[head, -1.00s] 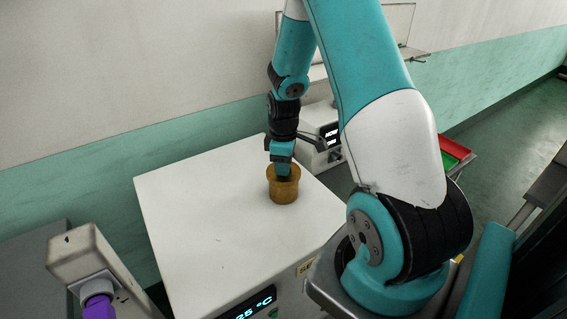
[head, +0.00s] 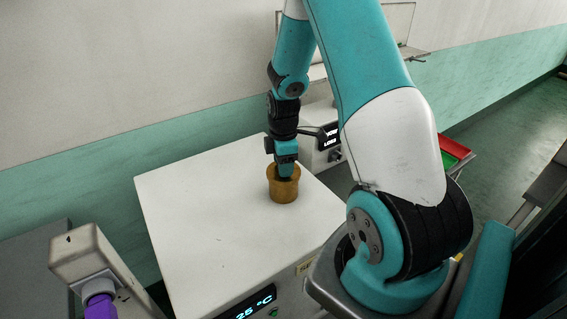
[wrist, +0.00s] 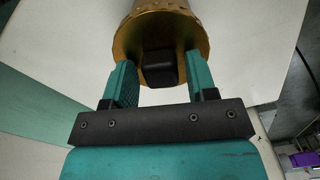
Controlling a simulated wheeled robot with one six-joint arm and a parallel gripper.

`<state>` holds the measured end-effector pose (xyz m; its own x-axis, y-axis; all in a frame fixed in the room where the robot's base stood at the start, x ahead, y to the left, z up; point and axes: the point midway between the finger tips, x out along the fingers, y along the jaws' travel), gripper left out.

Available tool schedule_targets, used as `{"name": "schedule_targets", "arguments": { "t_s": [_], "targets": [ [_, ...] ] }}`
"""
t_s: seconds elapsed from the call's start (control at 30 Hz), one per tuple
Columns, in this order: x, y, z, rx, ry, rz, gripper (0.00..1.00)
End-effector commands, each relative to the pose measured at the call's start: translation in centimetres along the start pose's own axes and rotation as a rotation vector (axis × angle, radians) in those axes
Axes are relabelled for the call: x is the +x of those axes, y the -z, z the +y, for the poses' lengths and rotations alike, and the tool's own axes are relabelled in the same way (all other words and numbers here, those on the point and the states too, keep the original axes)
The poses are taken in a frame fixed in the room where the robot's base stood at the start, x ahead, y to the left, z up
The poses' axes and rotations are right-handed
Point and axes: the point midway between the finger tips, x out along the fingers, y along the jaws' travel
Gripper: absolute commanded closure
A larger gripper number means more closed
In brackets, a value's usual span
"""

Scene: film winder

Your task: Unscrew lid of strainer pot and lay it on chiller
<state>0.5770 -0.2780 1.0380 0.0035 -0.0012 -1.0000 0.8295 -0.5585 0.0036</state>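The strainer pot (head: 284,189) is a squat brass-brown cylinder standing upright on the white top of the chiller (head: 200,205). In the wrist view the round brass lid (wrist: 190,40) carries a black block-shaped knob (wrist: 160,68). My gripper (head: 285,174) points down over the pot. In the wrist view its teal fingers (wrist: 160,66) stand on either side of the knob, with a narrow gap visible on each side, so it looks open. The head view hides the knob behind the fingers.
A small white device with a lit display (head: 329,138) stands behind the pot, close to my wrist. A grey arm-like fixture with a purple part (head: 100,303) is at lower left. A red and green tray (head: 455,150) lies at right. The chiller top left of the pot is clear.

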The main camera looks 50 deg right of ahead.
Motion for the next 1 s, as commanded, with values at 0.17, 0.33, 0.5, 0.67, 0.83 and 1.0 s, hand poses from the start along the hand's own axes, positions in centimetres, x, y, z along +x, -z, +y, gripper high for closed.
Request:
{"name": "schedule_targets", "arguments": {
  "t_s": [0.17, 0.33, 0.5, 0.67, 0.83, 1.0],
  "targets": [
    [0.1, 0.0, -0.1, 0.001, 0.002, 0.000, 0.37],
    [0.0, 0.0, -0.1, 0.002, 0.003, -0.001, 0.37],
    [-1.7, 0.0, 0.0, 0.002, -0.002, 0.000, 0.37],
    [-5.3, 0.0, 0.1, 0.002, -0.006, 0.000, 0.37],
    [-9.8, 0.0, 0.1, 0.002, -0.006, 0.000, 0.37],
    [-13.7, 0.0, 0.1, 0.002, -0.004, 0.000, 0.37]
  ]
}}
